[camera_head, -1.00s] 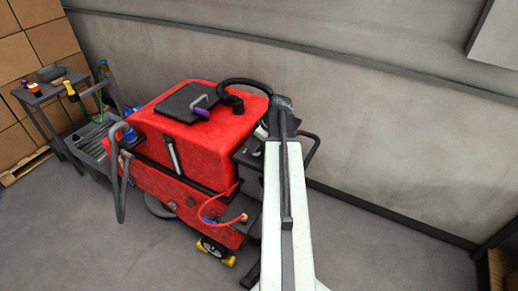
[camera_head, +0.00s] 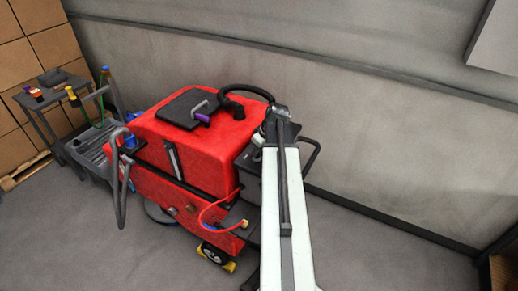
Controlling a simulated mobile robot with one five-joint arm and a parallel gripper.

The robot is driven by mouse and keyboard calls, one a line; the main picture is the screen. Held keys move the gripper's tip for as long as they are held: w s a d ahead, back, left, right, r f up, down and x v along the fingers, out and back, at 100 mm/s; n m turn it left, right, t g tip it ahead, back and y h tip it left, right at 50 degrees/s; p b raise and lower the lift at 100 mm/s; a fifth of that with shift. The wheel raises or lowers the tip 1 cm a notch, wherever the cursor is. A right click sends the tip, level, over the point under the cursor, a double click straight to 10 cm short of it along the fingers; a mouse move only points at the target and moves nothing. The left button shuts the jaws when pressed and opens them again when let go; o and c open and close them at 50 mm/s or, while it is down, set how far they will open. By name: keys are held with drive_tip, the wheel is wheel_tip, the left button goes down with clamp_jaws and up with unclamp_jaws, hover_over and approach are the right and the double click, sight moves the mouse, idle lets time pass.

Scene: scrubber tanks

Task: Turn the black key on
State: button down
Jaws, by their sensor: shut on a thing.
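The red scrubber machine (camera_head: 205,150) stands left of centre, with a dark panel (camera_head: 243,170) at its right end. My white arm reaches up from the bottom to this end. My gripper (camera_head: 261,139) is at the dark end of the arm, beside the panel, and is mostly hidden by my own wrist. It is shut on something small. The black key cannot be made out; the wrist covers that spot, so its turn position is not visible.
A black bar handle (camera_head: 313,158) sticks out right of my arm. A red hose (camera_head: 212,208) loops at the machine's lower side. A cart (camera_head: 95,140) and a small table (camera_head: 50,88) stand at the left. Floor at the right is clear up to the wall (camera_head: 400,150).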

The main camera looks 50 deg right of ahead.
drive_tip(key=m+h, duration=0.1)
drive_tip(key=m, duration=0.3)
drive_tip(key=shift+a+m+h, duration=0.15)
drive_tip(key=shift+m+h, duration=0.15)
drive_tip(key=shift+h, duration=0.1)
drive_tip(key=shift+a+f+m+g+h, duration=0.1)
drive_tip(key=shift+m+g+h, duration=0.3)
drive_tip(key=shift+m, duration=0.8)
drive_tip(key=shift+a+m+g+h, duration=0.1)
drive_tip(key=shift+m+g+h, duration=0.25)
drive_tip(key=shift+m, duration=0.85)
drive_tip(key=c, duration=1.5)
unclamp_jaws()
drive_tip(key=shift+w, duration=0.15)
drive_tip(key=shift+o, duration=0.2)
drive_tip(key=shift+d, duration=0.1)
